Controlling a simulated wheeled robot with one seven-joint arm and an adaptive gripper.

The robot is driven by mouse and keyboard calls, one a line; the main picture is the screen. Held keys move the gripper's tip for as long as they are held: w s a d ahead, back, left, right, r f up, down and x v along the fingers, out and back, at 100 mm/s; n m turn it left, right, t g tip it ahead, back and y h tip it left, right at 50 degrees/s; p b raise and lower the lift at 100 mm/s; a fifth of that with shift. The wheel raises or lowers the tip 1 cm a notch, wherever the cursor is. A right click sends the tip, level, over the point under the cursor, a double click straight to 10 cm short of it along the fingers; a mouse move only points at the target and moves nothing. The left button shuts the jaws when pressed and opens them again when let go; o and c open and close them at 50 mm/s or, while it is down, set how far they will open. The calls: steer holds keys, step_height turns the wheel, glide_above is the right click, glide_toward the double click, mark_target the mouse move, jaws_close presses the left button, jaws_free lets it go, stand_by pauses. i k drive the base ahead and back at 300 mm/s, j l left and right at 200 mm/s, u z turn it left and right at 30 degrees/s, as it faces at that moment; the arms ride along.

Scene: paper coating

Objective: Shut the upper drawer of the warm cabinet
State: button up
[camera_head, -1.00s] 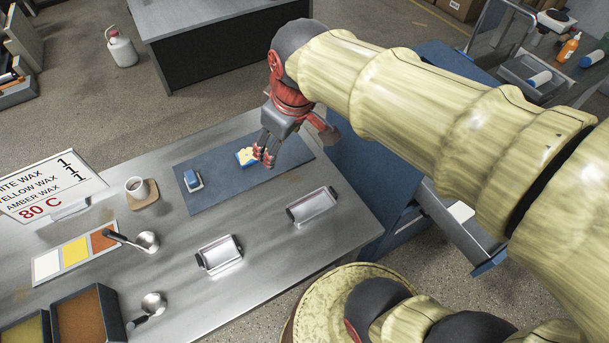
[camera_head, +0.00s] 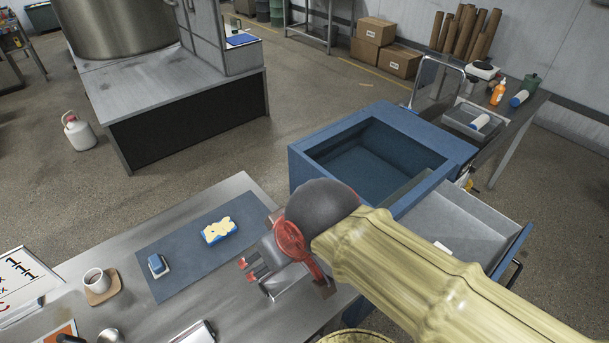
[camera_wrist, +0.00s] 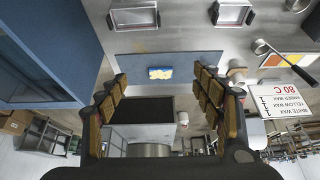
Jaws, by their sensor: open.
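The warm cabinet (camera_head: 305,170) is a blue box with an open top recess, standing right of the steel table in the head view. Its drawer (camera_head: 465,225) is pulled out to the right, grey inside, with a blue front and dark handle (camera_head: 511,274). A small white item (camera_head: 441,247) lies in it. My arm hides part of the cabinet's front and drawer. My gripper (camera_head: 257,277) is open and empty above the table's right part, left of the cabinet. In the wrist view my gripper (camera_wrist: 165,85) has its fingers apart, with the blue cabinet (camera_wrist: 50,50) at left.
The steel table (camera_head: 200,205) carries a blue mat (camera_head: 190,268) with a yellow-topped block (camera_head: 219,230) and a small blue block (camera_head: 158,265). A mug (camera_head: 97,281) stands at left. A side table (camera_head: 520,125) stands beyond the cabinet. Floor shows between the benches.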

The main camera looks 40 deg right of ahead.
mark_target(474, 231)
steer(key=k+l+z, duration=0.15)
steer(key=l, duration=0.2)
steer(key=k+l+z, duration=0.2)
steer(key=l, duration=0.2)
steer(key=k+l+z, duration=0.15)
steer(key=l, duration=0.3)
steer(key=k+l+z, duration=0.15)
steer(key=l, duration=0.25)
steer(key=k+l+z, duration=0.2)
steer(key=l, duration=0.25)
steer(key=l+z, duration=0.15)
steer(key=l, duration=0.3)
steer(key=k+j+z, duration=0.2)
steer(key=k+j, duration=0.15)
steer(key=k, duration=0.1)
